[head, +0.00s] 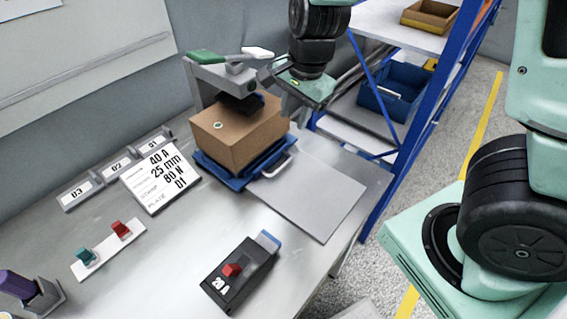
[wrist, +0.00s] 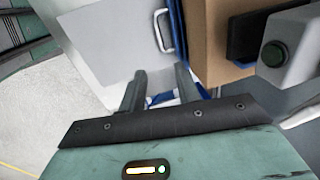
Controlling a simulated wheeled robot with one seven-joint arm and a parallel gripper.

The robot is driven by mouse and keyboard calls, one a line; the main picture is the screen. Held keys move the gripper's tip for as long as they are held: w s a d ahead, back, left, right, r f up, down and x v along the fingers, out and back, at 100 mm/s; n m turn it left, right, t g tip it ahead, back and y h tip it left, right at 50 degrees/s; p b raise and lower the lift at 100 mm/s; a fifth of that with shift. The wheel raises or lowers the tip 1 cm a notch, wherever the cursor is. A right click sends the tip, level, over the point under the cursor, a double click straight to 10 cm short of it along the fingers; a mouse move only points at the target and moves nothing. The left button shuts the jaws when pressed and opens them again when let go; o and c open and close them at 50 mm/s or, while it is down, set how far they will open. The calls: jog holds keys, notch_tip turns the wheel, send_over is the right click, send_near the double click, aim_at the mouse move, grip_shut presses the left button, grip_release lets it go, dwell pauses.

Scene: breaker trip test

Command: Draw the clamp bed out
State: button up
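The clamp bed (head: 213,174) is a blue tray with a pale bar handle (head: 275,166) on its near right side. A brown cardboard box (head: 235,140) sits on it, under the clamp's black pad (head: 240,103); whether they touch is hard to tell. The clamp has a green lever (head: 204,56). My gripper (head: 279,88) is high beside the clamp, at the box's right. In the wrist view my gripper (wrist: 160,72) has its fingers apart, with nothing between them. The handle (wrist: 163,31) shows beyond the fingertips, and the box (wrist: 205,45) is right of it.
A grey plate (head: 312,193) lies clear in front of the bed. A black breaker (head: 240,275) with a red switch lies nearer. A printed card (head: 160,182), labelled holders (head: 115,170) and a switch strip (head: 107,247) are left. A blue-framed shelf (head: 425,110) stands right.

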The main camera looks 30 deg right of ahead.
aim_at(282, 165)
jog(key=w+f+b, duration=0.1)
jog(key=f, duration=0.4)
jog(key=a+f+b, duration=0.1)
jog(key=f+b, duration=0.1)
jog(key=f, duration=0.4)
jog(key=w+f+b, duration=0.1)
jog(key=f, duration=0.4)
jog(key=shift+w+a+f+b, duration=0.15)
jog(key=shift+w+f+b, duration=0.15)
jog(key=shift+w+f, duration=0.05)
grip_shut()
